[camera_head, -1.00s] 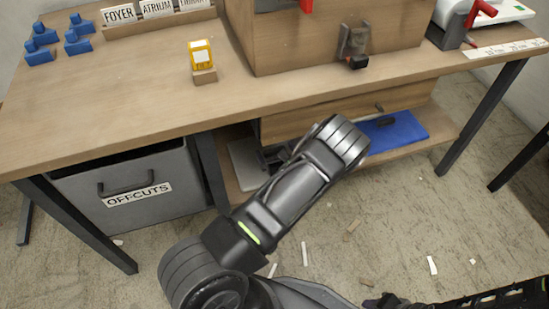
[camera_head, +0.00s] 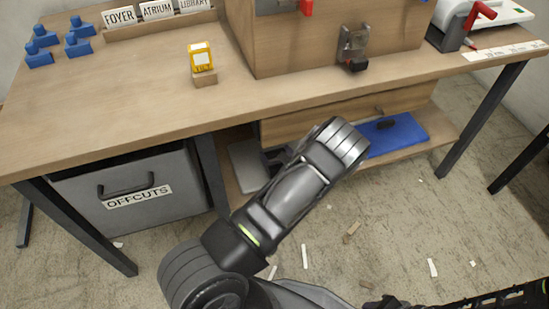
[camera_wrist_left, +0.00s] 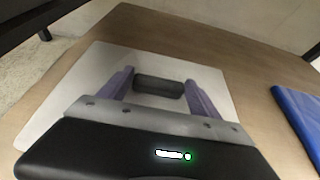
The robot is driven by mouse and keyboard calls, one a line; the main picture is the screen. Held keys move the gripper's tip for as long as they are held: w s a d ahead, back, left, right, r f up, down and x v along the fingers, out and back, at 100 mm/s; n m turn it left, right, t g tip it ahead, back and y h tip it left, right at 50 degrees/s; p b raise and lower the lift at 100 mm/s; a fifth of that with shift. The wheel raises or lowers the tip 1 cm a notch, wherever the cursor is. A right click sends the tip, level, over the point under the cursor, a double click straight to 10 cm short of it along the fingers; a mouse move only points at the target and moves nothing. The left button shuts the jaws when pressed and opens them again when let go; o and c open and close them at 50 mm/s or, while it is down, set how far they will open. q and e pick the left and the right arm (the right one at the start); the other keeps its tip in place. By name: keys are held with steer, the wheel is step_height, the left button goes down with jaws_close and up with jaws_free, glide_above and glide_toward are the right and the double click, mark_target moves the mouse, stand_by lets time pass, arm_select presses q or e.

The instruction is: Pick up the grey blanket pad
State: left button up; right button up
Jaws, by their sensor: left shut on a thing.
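The grey blanket pad (camera_head: 245,168) is on the lower shelf under the bench, mostly hidden behind my left arm in the head view. In the left wrist view the pad (camera_wrist_left: 82,98) is a pale flat square with a dark bar handle (camera_wrist_left: 158,87) on top. My left gripper (camera_wrist_left: 159,84) has its two fingers at the ends of this handle and is shut on it. The pad looks flat against the wooden shelf; I cannot tell whether there is a gap under it. My right gripper is not clearly in view.
A blue pad (camera_head: 405,137) with a dark handle lies to the right on the same shelf (camera_head: 420,155). A wooden drawer front (camera_head: 300,127) hangs above the shelf. A grey OFFCUTS bin (camera_head: 135,190) stands at the left, beside a dark table leg. Scraps litter the floor.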

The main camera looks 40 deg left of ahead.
arm_select(q)
steer(key=c, duration=1.1)
step_height(320, 180, up, 10)
steer(key=p, duration=0.3)
steer(key=shift+p, duration=0.4)
